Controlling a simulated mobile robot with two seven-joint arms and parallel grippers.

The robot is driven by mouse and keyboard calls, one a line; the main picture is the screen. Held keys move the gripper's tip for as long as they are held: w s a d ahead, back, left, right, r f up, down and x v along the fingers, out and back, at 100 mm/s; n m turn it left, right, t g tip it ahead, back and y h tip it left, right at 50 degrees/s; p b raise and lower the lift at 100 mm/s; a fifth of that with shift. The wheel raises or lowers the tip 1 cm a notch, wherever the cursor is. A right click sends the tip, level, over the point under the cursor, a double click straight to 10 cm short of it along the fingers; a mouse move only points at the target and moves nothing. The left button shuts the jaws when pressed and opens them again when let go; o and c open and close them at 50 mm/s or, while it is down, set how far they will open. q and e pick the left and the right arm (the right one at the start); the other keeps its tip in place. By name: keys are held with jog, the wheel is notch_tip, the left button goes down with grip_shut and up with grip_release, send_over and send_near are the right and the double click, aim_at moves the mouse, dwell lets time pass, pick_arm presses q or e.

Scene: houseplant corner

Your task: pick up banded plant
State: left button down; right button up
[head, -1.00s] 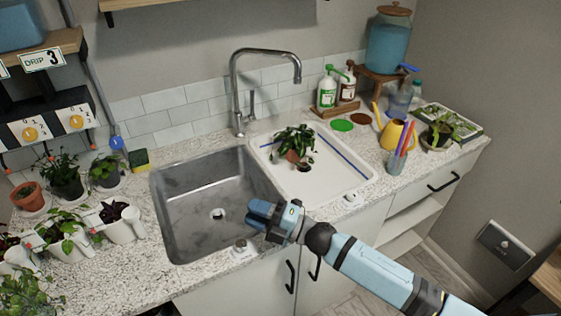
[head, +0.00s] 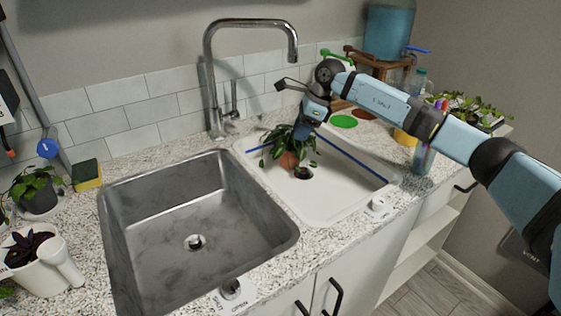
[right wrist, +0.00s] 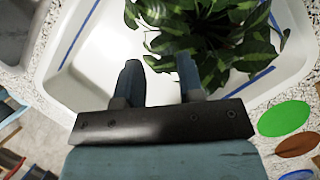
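A leafy green plant in a terracotta pot (head: 289,160) stands in the white shallow basin (head: 335,207) right of the steel sink. I see no clear band on its pot; leaves hide part of it. My right gripper (head: 307,127) is above and at the right edge of the plant, pointing down. In the right wrist view the two fingers (right wrist: 158,80) are apart with nothing between them. The plant's leaves (right wrist: 210,35) lie just beyond and beside the right finger; whether they touch it I cannot tell. My left gripper is not in view.
The steel sink (head: 200,225) and tall faucet (head: 212,80) are left of the plant. A green disc (head: 343,121) lies behind the basin. A cup of pens (head: 423,157) stands to the right. Another potted plant (head: 37,190) and a sponge (head: 86,174) are at far left.

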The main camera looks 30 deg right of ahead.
aim_at(290, 147)
jog(key=x, duration=0.5)
jog(key=w+b+x, duration=0.1)
jog(key=x, duration=0.1)
jog(key=shift+d+f, duration=0.15)
grip_shut()
dwell(1.3)
